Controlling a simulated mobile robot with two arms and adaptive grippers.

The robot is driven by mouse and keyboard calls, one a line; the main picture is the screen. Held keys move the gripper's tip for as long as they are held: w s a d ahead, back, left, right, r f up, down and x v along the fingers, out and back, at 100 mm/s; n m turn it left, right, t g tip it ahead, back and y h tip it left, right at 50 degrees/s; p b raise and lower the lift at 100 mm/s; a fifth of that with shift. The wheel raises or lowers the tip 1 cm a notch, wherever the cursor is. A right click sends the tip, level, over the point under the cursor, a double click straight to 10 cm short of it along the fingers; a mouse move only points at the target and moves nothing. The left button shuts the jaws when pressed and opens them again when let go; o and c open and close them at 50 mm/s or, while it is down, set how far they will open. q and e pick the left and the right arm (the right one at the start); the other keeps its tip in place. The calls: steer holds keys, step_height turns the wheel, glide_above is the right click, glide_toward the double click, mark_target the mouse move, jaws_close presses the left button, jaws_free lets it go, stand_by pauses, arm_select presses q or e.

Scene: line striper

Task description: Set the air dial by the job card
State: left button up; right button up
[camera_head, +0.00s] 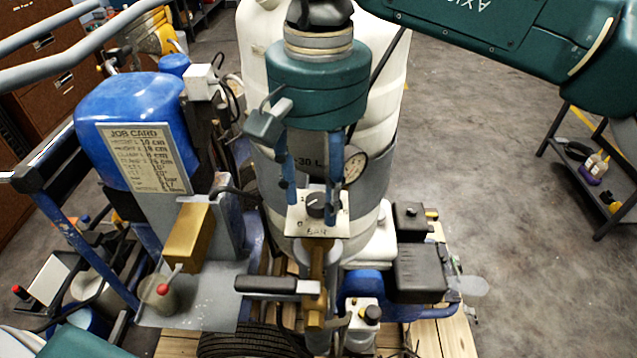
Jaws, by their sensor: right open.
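The air dial (316,204) is a black round knob with a light pointer mark. It sits on a white plate (333,226) marked "BAR", with a 0 at its lower left. My right gripper (312,187) points down from above, its two blue fingers apart, one on each side just above the dial. I cannot tell whether they touch it. The job card (147,158) is a beige printed sheet on the blue tank (137,104) at left. Its title reads clearly, but most of its lines, including the bar value, are too small to read surely. My left gripper is out of view.
A brass block (188,236) and a red-tipped lever (163,289) stand left of the dial. A brass valve with a black handle (264,284) is below it. A round gauge (354,167) and large white tank (393,80) stand behind.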

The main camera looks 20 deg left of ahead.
steer(key=shift+s+f, duration=0.1)
steer(key=shift+f, duration=0.15)
steer(key=c, duration=0.3)
jaws_close()
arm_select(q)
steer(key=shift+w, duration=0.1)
